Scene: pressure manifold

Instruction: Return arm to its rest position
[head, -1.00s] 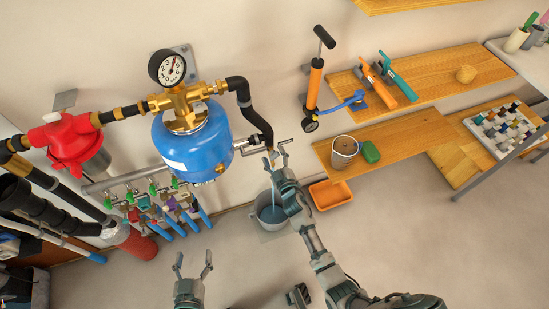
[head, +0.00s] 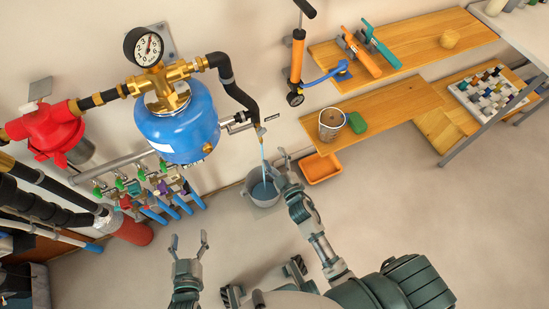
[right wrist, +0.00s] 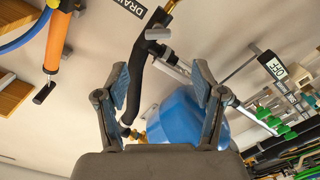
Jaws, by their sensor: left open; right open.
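My right gripper (head: 279,166) is open and empty in the head view, in front of the bucket, below the black drain hose. In the right wrist view its two fingers (right wrist: 161,80) are spread apart with nothing between them. My left gripper (head: 188,240) is open and empty over the floor, at the lower left. The right gripper overlaps the bucket's right rim in the picture; contact cannot be told.
A blue tank (head: 178,125) with a dial gauge (head: 144,46) hangs on the wall beside a red regulator (head: 50,132) and several valves. An orange pump (head: 297,60), wooden shelves (head: 390,112) and an orange tray (head: 321,168) are at right.

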